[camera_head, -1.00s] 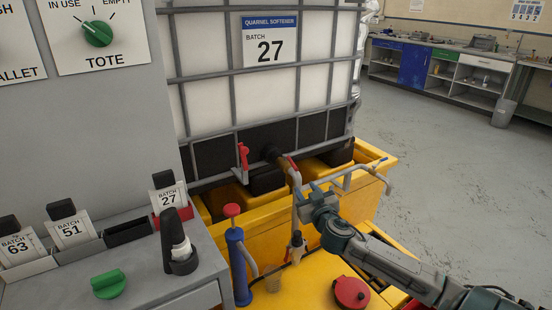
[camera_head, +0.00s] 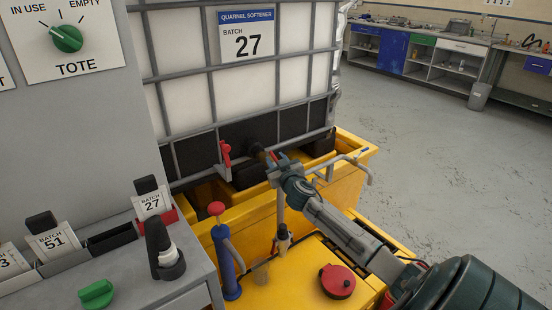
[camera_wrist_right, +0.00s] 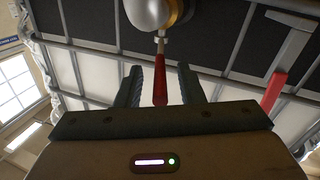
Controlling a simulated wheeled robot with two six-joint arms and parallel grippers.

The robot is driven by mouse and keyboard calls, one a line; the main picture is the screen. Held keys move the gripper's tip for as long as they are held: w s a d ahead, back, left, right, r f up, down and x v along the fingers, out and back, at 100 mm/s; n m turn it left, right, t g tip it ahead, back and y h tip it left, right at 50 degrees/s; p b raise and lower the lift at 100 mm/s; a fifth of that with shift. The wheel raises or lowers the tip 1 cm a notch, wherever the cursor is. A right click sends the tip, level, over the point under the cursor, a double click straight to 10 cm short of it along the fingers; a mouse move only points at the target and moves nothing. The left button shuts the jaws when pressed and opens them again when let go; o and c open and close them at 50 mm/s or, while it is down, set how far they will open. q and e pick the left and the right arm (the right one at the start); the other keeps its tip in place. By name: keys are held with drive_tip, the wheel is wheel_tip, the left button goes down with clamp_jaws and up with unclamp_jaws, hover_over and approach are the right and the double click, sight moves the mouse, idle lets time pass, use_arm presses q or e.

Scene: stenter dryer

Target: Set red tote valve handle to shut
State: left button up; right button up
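The red tote valve handle (camera_head: 272,156) is on the dark outlet valve at the foot of the tote. In the right wrist view the handle (camera_wrist_right: 160,85) is a narrow red lever hanging from a silver and brass valve body (camera_wrist_right: 155,12). My right gripper (camera_head: 277,167) is at the handle, partly covering it in the head view. In the wrist view the open fingers of the right gripper (camera_wrist_right: 160,72) stand on either side of the handle, with gaps on both sides. My left gripper is not in view.
A second red lever (camera_head: 226,153) is on the cage left of the valve; it also shows in the wrist view (camera_wrist_right: 273,92). A grey pipe (camera_head: 345,165), blue hand pump (camera_head: 224,262) and red cap (camera_head: 337,281) are close by. Open floor (camera_head: 440,160) lies right.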

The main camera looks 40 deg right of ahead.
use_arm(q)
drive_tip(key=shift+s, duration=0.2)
use_arm(e)
drive_tip(key=shift+w+d, duration=0.1)
drive_tip(key=shift+w, duration=0.15)
clamp_jaws()
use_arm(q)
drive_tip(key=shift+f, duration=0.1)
use_arm(e)
drive_tip(key=shift+f, duration=0.1)
